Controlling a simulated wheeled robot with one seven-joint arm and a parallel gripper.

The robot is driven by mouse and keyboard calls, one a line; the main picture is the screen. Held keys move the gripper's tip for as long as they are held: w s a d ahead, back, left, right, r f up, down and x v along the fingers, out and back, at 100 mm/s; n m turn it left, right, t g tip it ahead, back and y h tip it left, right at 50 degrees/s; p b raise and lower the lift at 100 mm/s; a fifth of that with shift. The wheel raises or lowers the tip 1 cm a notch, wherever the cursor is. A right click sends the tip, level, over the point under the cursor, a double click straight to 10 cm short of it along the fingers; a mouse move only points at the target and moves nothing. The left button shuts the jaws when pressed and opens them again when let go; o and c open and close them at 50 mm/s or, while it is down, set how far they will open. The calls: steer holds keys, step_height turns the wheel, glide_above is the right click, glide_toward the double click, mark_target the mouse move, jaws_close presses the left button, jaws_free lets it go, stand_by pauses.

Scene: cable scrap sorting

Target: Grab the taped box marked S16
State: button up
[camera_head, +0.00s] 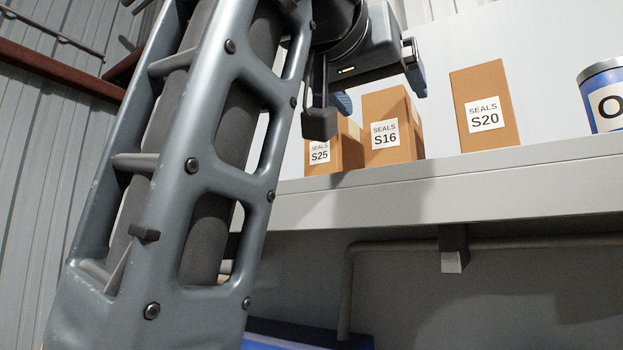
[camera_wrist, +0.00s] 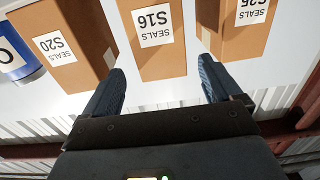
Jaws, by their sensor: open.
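The brown box marked S16 (camera_head: 388,142) stands upright on a grey shelf, between the S25 box and the S20 box. In the wrist view the S16 box (camera_wrist: 160,62) appears upside down, in the middle between my fingers. My gripper (camera_wrist: 160,88) is open, with one blue finger towards each side of the S16 box and nothing held. I cannot tell whether the fingers touch it. In the head view my gripper (camera_head: 378,95) is above and in front of the S25 and S16 boxes and partly hides them.
The S25 box (camera_head: 320,168) stands close to the left of S16. The S20 box (camera_head: 485,105) stands to the right, with bare shelf between. A blue and white can (camera_head: 605,108) is at the far right. The shelf's front edge (camera_head: 450,182) runs below; a pipe (camera_head: 400,245) is underneath.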

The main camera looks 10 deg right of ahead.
steer(key=x, duration=0.7)
steer(key=shift+w, duration=0.3)
steer(key=shift+c, duration=0.2)
steer(key=c, duration=1.2)
